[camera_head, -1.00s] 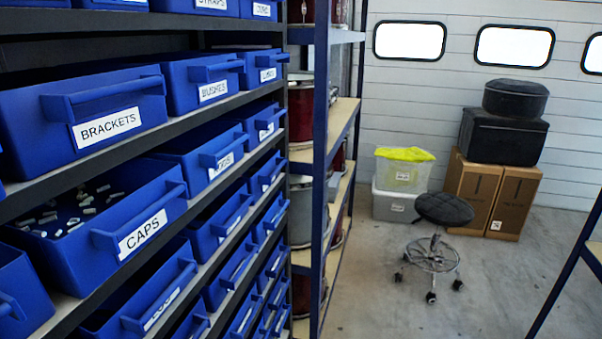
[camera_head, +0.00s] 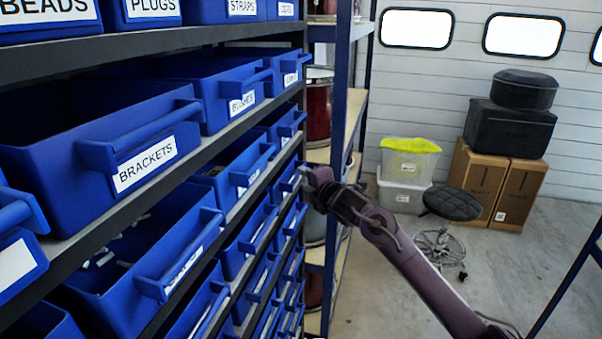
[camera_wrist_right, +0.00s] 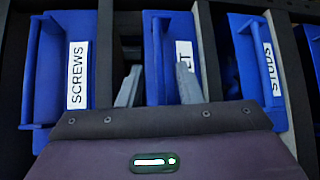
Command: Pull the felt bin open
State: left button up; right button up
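My right gripper (camera_head: 303,180) is at the front of the blue bin rack, its arm coming in from the lower right. In the right wrist view its two grey fingers (camera_wrist_right: 158,86) are spread apart, with nothing seen between them but part of a blue bin. That bin, the felt bin (camera_wrist_right: 158,50), sits between two other bins; its white label shows only "LT", the rest covered by a finger. I cannot tell whether the fingers touch its handle. In the head view I cannot pick out the felt bin's label. My left gripper is not in view.
The screws bin (camera_wrist_right: 60,70) and the studs bin (camera_wrist_right: 255,70) flank the felt bin. Blue-framed shelving (camera_head: 340,130) stands just past the rack. A black stool (camera_head: 452,204), clear tubs (camera_head: 408,165) and cardboard boxes (camera_head: 515,195) stand further back. The aisle floor is mostly bare.

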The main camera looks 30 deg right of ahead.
jog(key=shift+w+d+f, duration=0.1)
jog(key=shift+w+f, duration=0.1)
jog(key=shift+w, duration=1.25)
grip_shut()
